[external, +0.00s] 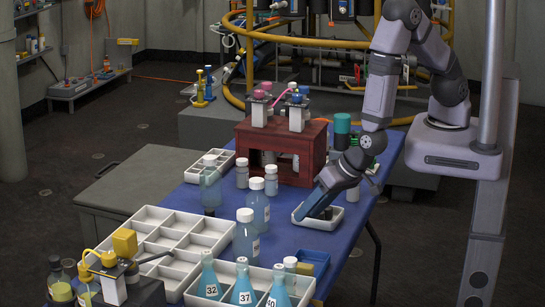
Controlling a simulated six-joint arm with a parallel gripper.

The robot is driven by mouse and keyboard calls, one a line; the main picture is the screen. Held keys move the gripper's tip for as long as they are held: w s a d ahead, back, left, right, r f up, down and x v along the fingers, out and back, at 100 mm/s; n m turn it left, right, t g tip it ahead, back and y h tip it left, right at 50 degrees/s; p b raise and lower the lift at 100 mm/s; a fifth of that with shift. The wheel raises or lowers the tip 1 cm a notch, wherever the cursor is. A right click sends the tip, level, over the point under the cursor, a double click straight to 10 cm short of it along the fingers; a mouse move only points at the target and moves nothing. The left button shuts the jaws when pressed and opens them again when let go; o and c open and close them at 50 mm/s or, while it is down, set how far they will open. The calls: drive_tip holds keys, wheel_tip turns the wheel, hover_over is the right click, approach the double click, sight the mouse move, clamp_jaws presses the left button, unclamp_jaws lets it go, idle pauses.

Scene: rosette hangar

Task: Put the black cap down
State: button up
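My gripper (312,211) points down and to the left, with its tip at a small white tray (347,217) on the blue table, right of centre. The fingers look dark and close together at this size, and I cannot tell whether they are open or shut. Something dark shows low in the tray by the fingertips, but I cannot tell whether it is the black cap or part of the gripper. A small dark object (209,211) stands on the table below a clear bottle at the left. I cannot tell whether it is a cap.
A dark red wooden stand (312,150) is just behind my gripper. Several white-capped bottles (257,205) stand left of it. A white compartment tray (160,215) lies at the left, and numbered blue flasks (242,285) are in a front tray. A blue tray (314,258) lies front right.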

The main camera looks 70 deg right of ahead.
drive_tip(key=w+d+r+n+g+y, duration=0.2)
drive_tip(key=d+r+n+g+y, duration=0.15)
drive_tip(key=d+r, duration=0.4)
drive_tip(key=s+d+r+g+h, duration=0.1)
drive_tip(key=s+d+r+g, duration=0.1)
drive_tip(key=s+d, duration=0.3)
drive_tip(key=s+d+r+n+g+h, duration=0.1)
drive_tip(key=s+d, duration=0.4)
drive_tip(key=d, duration=0.7)
wheel_tip(320, 180, up, 2)
drive_tip(key=shift+d+r+g+h, duration=0.15)
drive_tip(key=shift+r+g+h, duration=0.05)
drive_tip(key=shift+g+h, duration=0.2)
drive_tip(key=shift+r+n, duration=0.1)
drive_tip(key=shift+n, duration=0.15)
